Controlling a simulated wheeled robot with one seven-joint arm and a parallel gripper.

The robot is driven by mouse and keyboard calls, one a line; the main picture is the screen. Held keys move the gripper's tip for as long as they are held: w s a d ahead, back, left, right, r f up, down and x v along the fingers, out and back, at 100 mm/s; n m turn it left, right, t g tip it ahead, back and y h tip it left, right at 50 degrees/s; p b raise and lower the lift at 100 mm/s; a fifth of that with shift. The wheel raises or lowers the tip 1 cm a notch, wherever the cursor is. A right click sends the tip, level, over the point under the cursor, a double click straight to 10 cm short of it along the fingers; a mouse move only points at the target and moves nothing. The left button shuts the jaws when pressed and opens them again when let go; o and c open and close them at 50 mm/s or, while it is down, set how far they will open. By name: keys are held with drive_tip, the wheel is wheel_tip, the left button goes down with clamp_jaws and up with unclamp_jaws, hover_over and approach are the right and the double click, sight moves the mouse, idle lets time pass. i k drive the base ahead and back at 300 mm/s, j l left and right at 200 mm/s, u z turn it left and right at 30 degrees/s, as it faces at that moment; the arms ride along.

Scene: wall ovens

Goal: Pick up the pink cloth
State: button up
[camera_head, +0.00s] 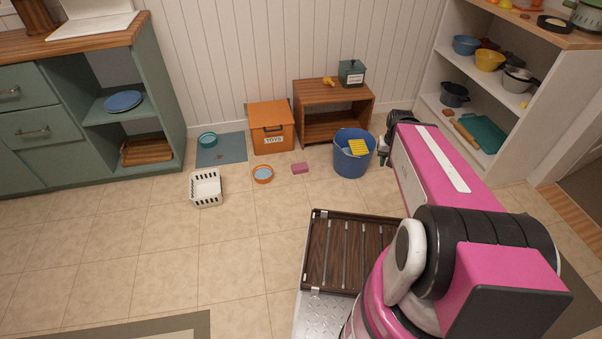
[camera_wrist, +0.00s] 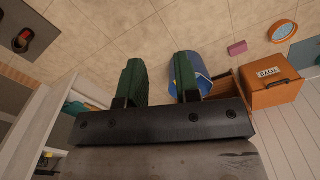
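The pink cloth (camera_head: 300,168) is a small, flat pink rectangle lying on the tile floor, between the orange-rimmed bowl and the blue bucket. It also shows in the wrist view (camera_wrist: 237,48), to the right of my fingers. My gripper (camera_wrist: 157,68) has its two green fingers apart with nothing between them. In the head view it is largely hidden behind my pink arm, near the right side of the blue bucket. It is apart from the cloth.
The blue bucket (camera_head: 353,160) with a yellow item inside stands right of the cloth. The orange-rimmed bowl (camera_head: 263,174) and white basket (camera_head: 206,188) are to its left. An orange toy box (camera_head: 271,127) and wooden stand (camera_head: 333,108) are behind. Floor in front is clear.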

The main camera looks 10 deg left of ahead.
sight(302, 167)
drive_tip(key=i+j+z, duration=0.15)
drive_tip(key=j+z, duration=0.25)
drive_tip(key=j, duration=1.05)
drive_tip(key=j+z, duration=0.45)
drive_tip(key=j, duration=1.05)
